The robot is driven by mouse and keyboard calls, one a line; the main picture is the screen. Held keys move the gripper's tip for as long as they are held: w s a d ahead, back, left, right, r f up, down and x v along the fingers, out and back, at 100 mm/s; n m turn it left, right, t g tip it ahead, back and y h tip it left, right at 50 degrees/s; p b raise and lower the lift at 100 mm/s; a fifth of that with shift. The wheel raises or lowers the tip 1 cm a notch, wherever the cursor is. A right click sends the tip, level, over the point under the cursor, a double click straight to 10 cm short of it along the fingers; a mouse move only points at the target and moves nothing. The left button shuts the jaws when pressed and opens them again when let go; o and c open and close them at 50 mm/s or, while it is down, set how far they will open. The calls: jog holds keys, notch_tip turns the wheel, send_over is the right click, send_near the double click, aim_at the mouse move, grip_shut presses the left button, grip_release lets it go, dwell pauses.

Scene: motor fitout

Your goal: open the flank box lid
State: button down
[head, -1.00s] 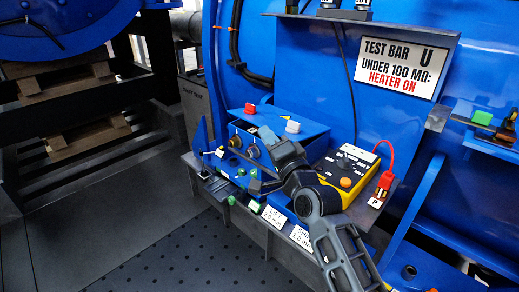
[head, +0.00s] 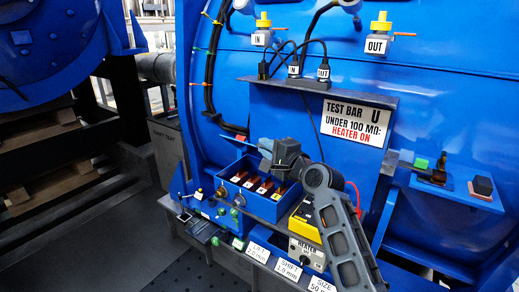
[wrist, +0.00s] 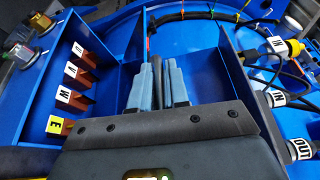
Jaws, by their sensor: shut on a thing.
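The blue flank box (head: 262,209) stands on the ledge in the lower middle of the head view. Its top is open and shows a row of red terminals (head: 265,187) with white tags and a yellow one. The wrist view shows these terminals (wrist: 78,75) marked U, V, W and E. The blue lid (head: 236,149) is raised at the back of the box, partly hidden by my arm. My gripper (wrist: 160,85) is above the back of the box, its pale fingers close together on the lid. My gripper (head: 268,150) also shows in the head view.
A yellow heater tester (head: 306,222) stands right of the box, partly behind my arm. Cables and plugs (head: 294,68) marked IN and OUT hang above. A test bar sign (head: 351,122) is on the blue panel. Labels line the ledge front (head: 288,270).

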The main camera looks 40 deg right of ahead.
jog(key=d+r, duration=0.1)
jog(key=d, duration=0.1)
jog(key=w+d+r, duration=0.1)
jog(key=r, duration=0.1)
jog(key=d+r, duration=0.1)
jog(key=d, duration=0.1)
jog(key=shift+w+d+r+p, duration=0.3)
jog(key=shift+w+r, duration=0.05)
jog(key=shift+w, duration=0.05)
jog(key=shift+w+d+r+b, duration=0.4)
jog(key=shift+w+d, duration=0.1)
jog(key=shift+d, duration=1.05)
jog(key=shift+w+d+r+b, duration=0.4)
jog(key=shift+w+d, duration=0.1)
jog(key=shift+d, duration=1.05)
jog(key=shift+w+d+r+b, duration=0.4)
jog(key=shift+w+d, duration=0.1)
jog(key=shift+d, duration=1.05)
jog(key=c, duration=1.2)
grip_release()
jog(key=s, duration=0.7)
jog(key=shift+s+a+b, duration=0.35)
jog(key=shift+s+b, duration=0.05)
